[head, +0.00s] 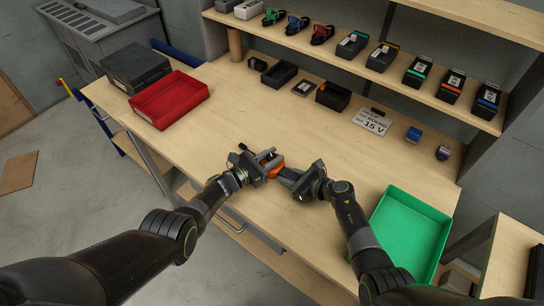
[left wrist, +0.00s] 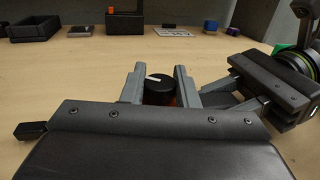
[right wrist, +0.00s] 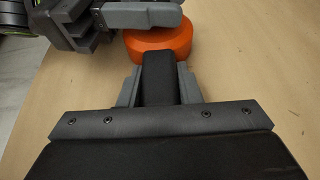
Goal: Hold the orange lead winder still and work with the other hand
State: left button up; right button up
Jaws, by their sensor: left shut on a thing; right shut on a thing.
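The orange lead winder (head: 275,172) is held between my two grippers above the front of the table. My right gripper (head: 286,176) is shut on the winder's black block-like handle (right wrist: 159,78), which reaches to the orange body. The fingers partly hide the winder in every view.
A red tray (head: 170,99) stands at the left and a green tray (head: 410,232) at the right front. Small dark boxes and a "15 V" card (head: 371,121) lie at the back, below a shelf (head: 345,58) of chargers. The table's middle is clear.

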dwell(0.3)
pick_arm(q)
jog(key=o, duration=1)
jog(key=shift+a, duration=0.1)
jog(key=shift+v, duration=6)
